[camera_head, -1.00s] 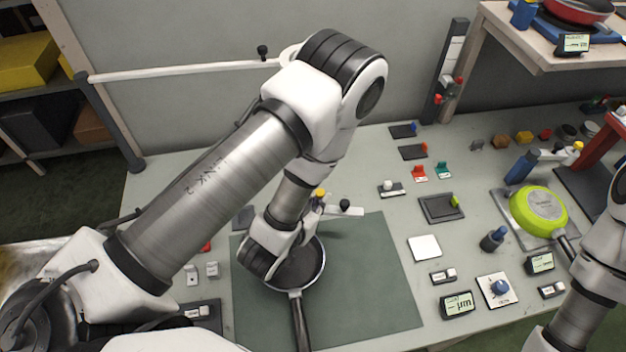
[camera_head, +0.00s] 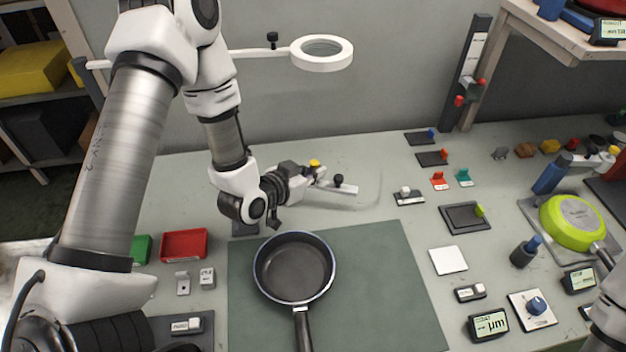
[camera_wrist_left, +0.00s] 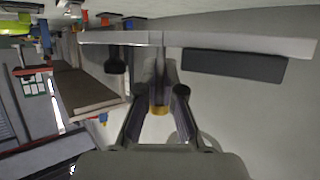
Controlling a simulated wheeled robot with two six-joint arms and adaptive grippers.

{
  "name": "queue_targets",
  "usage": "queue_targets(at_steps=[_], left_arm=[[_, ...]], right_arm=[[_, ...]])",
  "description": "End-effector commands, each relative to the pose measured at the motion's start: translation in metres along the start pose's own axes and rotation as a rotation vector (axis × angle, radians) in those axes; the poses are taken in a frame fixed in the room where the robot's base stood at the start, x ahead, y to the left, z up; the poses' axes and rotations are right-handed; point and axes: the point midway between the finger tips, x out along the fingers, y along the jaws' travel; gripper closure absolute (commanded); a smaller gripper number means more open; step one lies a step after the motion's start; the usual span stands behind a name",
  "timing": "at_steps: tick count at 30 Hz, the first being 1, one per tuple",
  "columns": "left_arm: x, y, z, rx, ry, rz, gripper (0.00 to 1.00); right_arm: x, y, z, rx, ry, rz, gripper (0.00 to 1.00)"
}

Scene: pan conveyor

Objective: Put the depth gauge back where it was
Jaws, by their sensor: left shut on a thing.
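The depth gauge (camera_head: 338,188) is a pale bar with a black knob and a yellow cap. My left gripper (camera_head: 305,180) is shut on it and holds it above the table, behind the green mat. In the left wrist view, the gauge's grey bar (camera_wrist_left: 220,43) runs across the top, and the left gripper's fingers (camera_wrist_left: 160,95) close around its stem near a yellow part. A dark pad (camera_head: 245,228) lies on the table below and left of the gripper. The right arm shows at the right edge; its gripper is out of view.
A dark pan (camera_head: 293,268) lies on the green mat (camera_head: 385,290). A ring lamp (camera_head: 322,52) hangs above and behind the gripper. A red tray (camera_head: 184,245) is at left. Small tools, displays and a green pan (camera_head: 572,222) fill the right side.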

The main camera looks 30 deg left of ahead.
Motion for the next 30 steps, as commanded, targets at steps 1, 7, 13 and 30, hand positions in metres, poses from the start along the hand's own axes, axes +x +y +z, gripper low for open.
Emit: queue_targets(at_steps=[1, 7, 13, 30], left_arm=[[0.003, -0.006, -0.003, -0.001, 0.002, -0.003, 1.0], [0.017, -0.007, 0.028, 0.001, -0.002, 0.0, 1.0], [0.019, -0.007, 0.032, 0.0, 0.001, -0.001, 1.0], [0.023, -0.007, 0.043, 0.0, 0.0, -0.001, 0.91]], right_arm=[[-0.004, 0.0, 0.0, 0.0, 0.0, 0.0, 0.6], [-0.009, 0.0, 0.0, 0.0, -0.001, 0.0, 0.6], [-0.008, 0.0, 0.0, 0.0, -0.001, 0.0, 0.6], [0.002, 0.0, 0.0, 0.0, -0.001, 0.0, 0.6]])
